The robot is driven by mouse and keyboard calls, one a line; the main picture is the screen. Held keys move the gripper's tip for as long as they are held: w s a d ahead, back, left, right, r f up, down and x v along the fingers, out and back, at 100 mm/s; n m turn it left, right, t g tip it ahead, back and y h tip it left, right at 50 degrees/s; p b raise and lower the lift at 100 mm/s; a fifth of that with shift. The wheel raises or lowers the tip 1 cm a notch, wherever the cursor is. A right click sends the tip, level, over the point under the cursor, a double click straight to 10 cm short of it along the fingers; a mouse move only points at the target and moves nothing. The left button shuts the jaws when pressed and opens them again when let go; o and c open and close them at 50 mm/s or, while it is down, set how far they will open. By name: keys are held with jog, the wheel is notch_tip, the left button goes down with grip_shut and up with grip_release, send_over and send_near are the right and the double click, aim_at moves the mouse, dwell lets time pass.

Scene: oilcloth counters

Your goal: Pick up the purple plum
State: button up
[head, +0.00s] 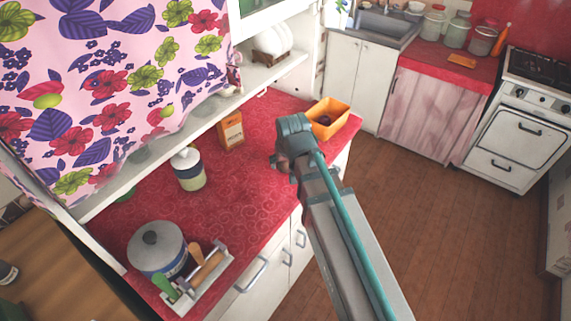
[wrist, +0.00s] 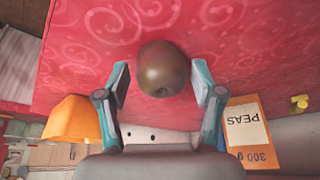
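My gripper (wrist: 160,80) is open in the wrist view. Its two teal fingertips stand on either side of a round brownish fruit (wrist: 165,68), with a gap on each side. The fruit looks dark brown rather than clearly purple, so I cannot tell if it is the plum. In the head view my gripper (head: 284,160) is over the red counter and mostly hides that fruit. A small dark purplish round thing (head: 325,120) shows inside the orange container (head: 341,112); it may be a plum.
The red counter (head: 245,190) also holds a peas box (head: 231,130), a white-topped bottle (head: 189,169), a lidded pot (head: 157,248) and a utensil tray (head: 203,284). The peas box (wrist: 248,130) and orange container (wrist: 70,121) flank my gripper in the wrist view. A shelf overhangs the counter.

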jog(key=c, duration=0.9)
jog(key=shift+r, duration=0.15)
